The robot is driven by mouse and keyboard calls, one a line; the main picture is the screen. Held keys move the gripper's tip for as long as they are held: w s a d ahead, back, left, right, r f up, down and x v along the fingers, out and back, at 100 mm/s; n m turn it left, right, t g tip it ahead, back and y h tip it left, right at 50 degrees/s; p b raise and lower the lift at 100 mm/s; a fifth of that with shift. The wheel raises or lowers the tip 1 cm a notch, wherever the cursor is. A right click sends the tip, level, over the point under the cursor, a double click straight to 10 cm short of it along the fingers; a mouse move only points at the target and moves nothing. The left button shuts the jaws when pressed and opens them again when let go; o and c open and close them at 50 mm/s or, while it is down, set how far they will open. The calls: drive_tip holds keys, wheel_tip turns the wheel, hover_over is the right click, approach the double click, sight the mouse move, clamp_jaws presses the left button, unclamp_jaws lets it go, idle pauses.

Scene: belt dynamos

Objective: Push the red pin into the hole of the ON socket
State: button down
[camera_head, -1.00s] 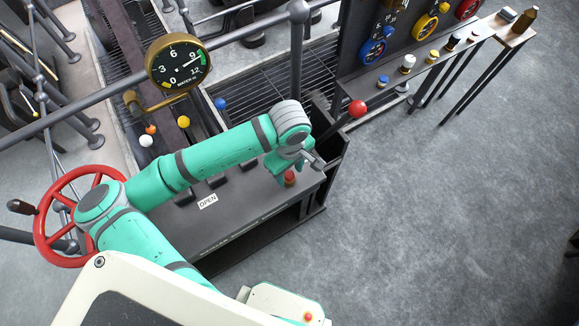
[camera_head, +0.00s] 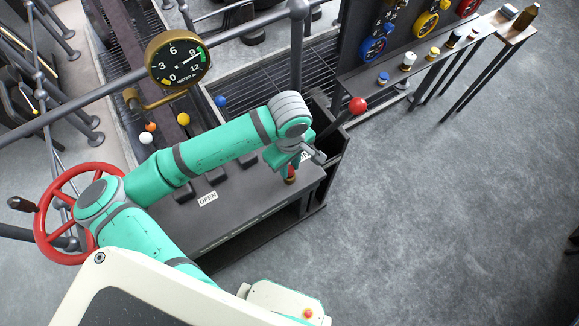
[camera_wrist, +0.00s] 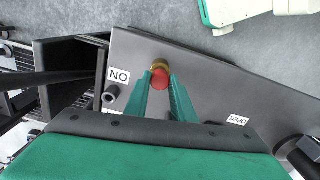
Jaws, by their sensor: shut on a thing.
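My gripper (camera_wrist: 160,88) has its two teal fingers closed on the red pin (camera_wrist: 161,79), whose round red top shows between the fingertips with a brass-coloured ring (camera_wrist: 160,65) beside it. In the head view the red pin (camera_head: 291,172) is under my gripper (camera_head: 289,166), over the right end of the dark console. The ON label (camera_wrist: 119,76) appears upside down to the left of the pin. A dark round socket (camera_wrist: 111,94) stands beside that label, apart from the pin. Its hole is not clear. The pin's lower end is hidden.
The dark console top (camera_wrist: 205,88) carries an OPEN label (camera_head: 208,199) and several dark blocks. A lever with a red ball (camera_head: 357,105) rises just right of the console. A red handwheel (camera_head: 62,235) and a gauge (camera_head: 178,60) stand left.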

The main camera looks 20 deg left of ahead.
drive_tip(key=shift+r, duration=1.3)
drive_tip(key=w+r+m, duration=0.2)
drive_tip(key=w+m, duration=0.1)
drive_tip(key=w, duration=0.3)
drive_tip(key=w+a+r+m, duration=0.1)
drive_tip(key=w+r+m, duration=0.2)
drive_tip(key=w, duration=0.3)
drive_tip(key=shift+a, duration=0.25)
drive_tip(key=shift+s+f, duration=0.1)
drive_tip(key=shift+f, duration=2.85)
drive_tip(key=shift+f, duration=1.7)
drive_tip(key=c, duration=1.4)
unclamp_jaws()
drive_tip(key=shift+c, duration=0.2)
